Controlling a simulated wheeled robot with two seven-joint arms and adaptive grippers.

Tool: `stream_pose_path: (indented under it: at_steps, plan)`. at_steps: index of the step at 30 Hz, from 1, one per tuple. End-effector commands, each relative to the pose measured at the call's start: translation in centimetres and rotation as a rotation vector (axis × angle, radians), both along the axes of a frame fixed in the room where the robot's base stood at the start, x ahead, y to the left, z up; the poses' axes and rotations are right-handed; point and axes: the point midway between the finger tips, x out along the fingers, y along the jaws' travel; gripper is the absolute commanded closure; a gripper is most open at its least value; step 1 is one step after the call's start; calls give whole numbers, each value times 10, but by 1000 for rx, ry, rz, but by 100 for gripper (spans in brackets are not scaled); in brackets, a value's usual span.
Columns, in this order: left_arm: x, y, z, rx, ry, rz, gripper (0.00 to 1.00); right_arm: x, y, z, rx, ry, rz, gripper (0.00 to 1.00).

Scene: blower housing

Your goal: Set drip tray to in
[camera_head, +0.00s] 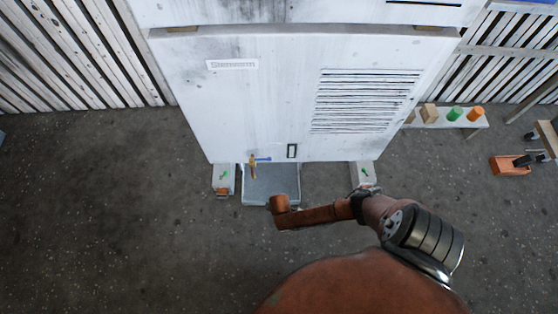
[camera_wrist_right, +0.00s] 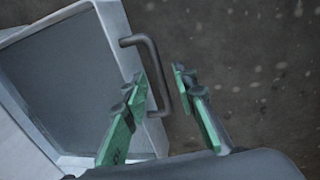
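The drip tray (camera_head: 270,187) is a shallow grey tray that juts out from under the front of the white blower housing (camera_head: 280,80). The right wrist view shows the tray (camera_wrist_right: 73,75) large at the left, with a dark bar handle (camera_wrist_right: 150,55) on its front rim. My right gripper (camera_wrist_right: 161,76) is open, its green-padded fingers on either side of the handle with a gap between them. I cannot tell whether either finger touches the bar. In the head view my right arm hides this gripper. My left gripper is in neither view.
A brass tap with a blue handle (camera_head: 264,159) sits low on the housing above the tray. Grey feet (camera_head: 223,177) flank the tray. A bench (camera_head: 445,117) with small blocks and an orange box (camera_head: 508,166) stand at right. The front floor is clear.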

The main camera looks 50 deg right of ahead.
Motion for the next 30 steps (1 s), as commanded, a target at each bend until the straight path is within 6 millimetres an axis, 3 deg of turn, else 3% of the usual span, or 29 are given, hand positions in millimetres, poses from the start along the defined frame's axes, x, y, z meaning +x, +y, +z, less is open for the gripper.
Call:
stream_pose_path:
  at_steps: [12,30]
  plan:
    - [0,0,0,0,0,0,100,0,0,0,0,0,0,100]
    - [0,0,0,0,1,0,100,0,-3,0,-1,1,-4,100]
